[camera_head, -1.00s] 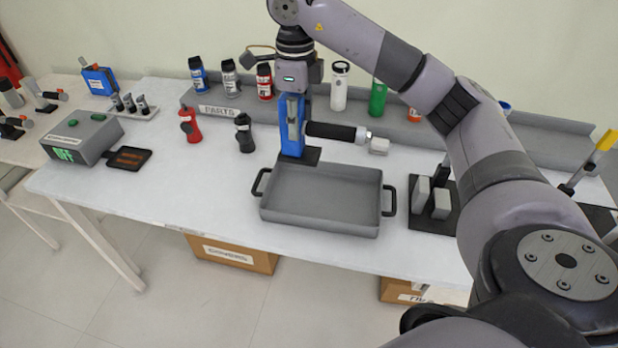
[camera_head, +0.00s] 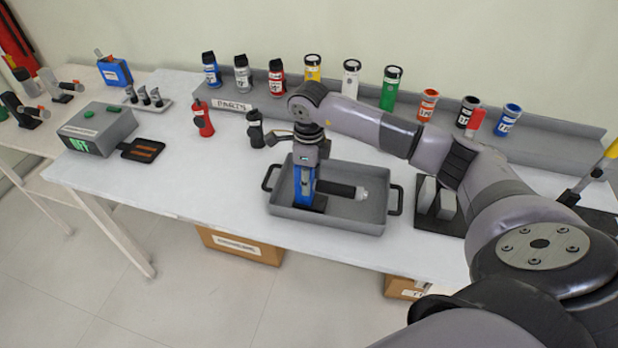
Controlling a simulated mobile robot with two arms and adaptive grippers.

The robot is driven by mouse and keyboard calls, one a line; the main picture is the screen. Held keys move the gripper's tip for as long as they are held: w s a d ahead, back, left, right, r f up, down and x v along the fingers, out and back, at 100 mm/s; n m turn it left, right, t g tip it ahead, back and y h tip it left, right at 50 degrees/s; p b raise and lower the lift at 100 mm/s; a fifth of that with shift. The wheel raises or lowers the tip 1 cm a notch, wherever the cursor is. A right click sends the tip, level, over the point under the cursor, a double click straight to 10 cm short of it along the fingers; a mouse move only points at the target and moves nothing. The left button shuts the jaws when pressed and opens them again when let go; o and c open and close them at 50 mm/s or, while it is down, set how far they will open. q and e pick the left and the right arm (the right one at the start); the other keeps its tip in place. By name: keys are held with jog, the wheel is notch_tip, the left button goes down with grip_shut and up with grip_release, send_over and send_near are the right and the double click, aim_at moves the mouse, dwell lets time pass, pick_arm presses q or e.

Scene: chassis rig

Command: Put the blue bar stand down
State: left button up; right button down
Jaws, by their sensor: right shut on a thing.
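The blue bar stand (camera_head: 303,190) has a blue upright, a dark base plate and a black bar (camera_head: 337,188) pointing right with a pale tip. My right gripper (camera_head: 305,167) comes down from above and is shut on the top of its upright. The stand is upright in the left half of the grey tray (camera_head: 350,219). I cannot tell if its base touches the tray floor. My left gripper is not in view.
The tray has dark handles at both ends. A black rack (camera_head: 436,215) with pale blocks stands right of it. A red bottle (camera_head: 202,118) and a black bottle (camera_head: 255,128) stand behind it. A parts shelf (camera_head: 240,106) with several bottles runs along the back. The table's left front is clear.

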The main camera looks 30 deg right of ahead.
jog(key=shift+f, duration=0.4)
jog(key=shift+f, duration=0.1)
jog(key=c, duration=1.1)
grip_release()
jog(key=shift+r, duration=0.35)
notch_tip(320, 180, up, 11)
jog(key=b, duration=0.3)
jog(key=shift+f, duration=0.2)
jog(key=shift+r+b, duration=0.3)
jog(key=shift+r, duration=0.15)
